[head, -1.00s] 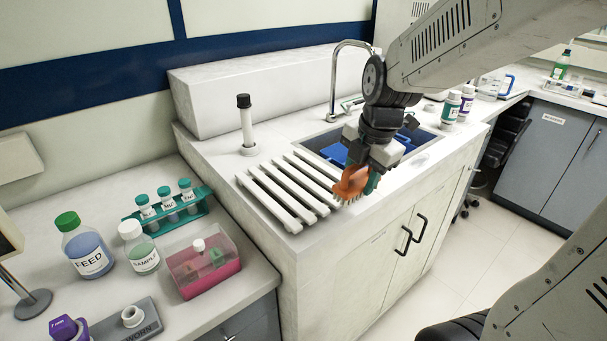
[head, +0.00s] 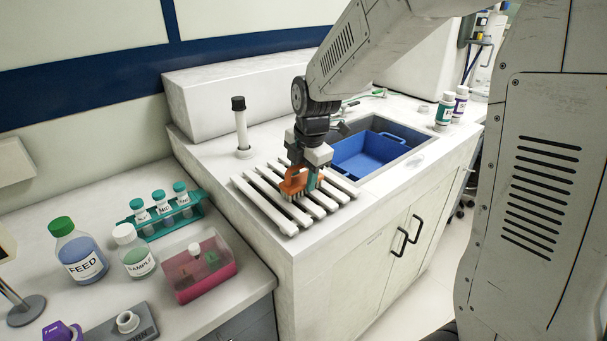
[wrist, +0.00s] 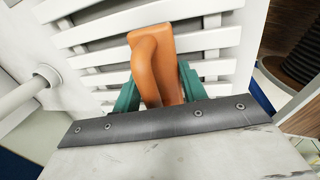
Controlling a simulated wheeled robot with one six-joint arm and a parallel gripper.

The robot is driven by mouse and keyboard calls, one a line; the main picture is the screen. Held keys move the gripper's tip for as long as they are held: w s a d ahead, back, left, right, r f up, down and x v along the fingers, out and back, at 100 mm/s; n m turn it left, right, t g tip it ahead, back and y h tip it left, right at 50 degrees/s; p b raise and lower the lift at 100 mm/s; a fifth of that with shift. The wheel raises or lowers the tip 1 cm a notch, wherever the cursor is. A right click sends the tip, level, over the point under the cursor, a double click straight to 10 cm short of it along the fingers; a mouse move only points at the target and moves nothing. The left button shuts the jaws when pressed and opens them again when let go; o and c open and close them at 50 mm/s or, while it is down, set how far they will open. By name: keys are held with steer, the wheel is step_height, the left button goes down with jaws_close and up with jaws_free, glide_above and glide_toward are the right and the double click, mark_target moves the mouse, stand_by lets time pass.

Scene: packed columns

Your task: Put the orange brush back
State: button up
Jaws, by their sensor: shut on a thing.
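The orange brush (head: 291,184) is held in my gripper (head: 304,182), over the white slatted rack (head: 262,205) beside the sink. My gripper is shut on it, with green fingers on either side. In the wrist view the brush's orange handle (wrist: 154,60) stands between the green fingers, with the rack slats (wrist: 85,35) behind it. The brush's lower side is at or just above the slats; I cannot tell whether it touches them.
A white post with a black cap (head: 241,125) stands behind the rack. A blue tub (head: 368,155) sits in the sink to the right. Two capped bottles (head: 446,108) stand beyond the sink. A teal tube rack (head: 165,222) and a pink box (head: 203,275) are on the left bench.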

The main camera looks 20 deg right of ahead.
steer(key=o, duration=1.2)
steer(key=shift+f, duration=0.1)
step_height(320, 180, up, 12)
steer(key=s, duration=0.2)
steer(key=s+d+m, duration=0.1)
steer(key=s+m, duration=0.9)
steer(key=s, duration=0.4)
steer(key=s+d+f+m+g, duration=0.1)
steer(key=s+d+m, duration=0.1)
steer(key=s+m, duration=0.9)
steer(key=s, duration=0.2)
steer(key=shift+s+f+m+h, duration=0.25)
steer(key=shift+s+m+h, duration=0.05)
steer(key=shift+s, duration=0.1)
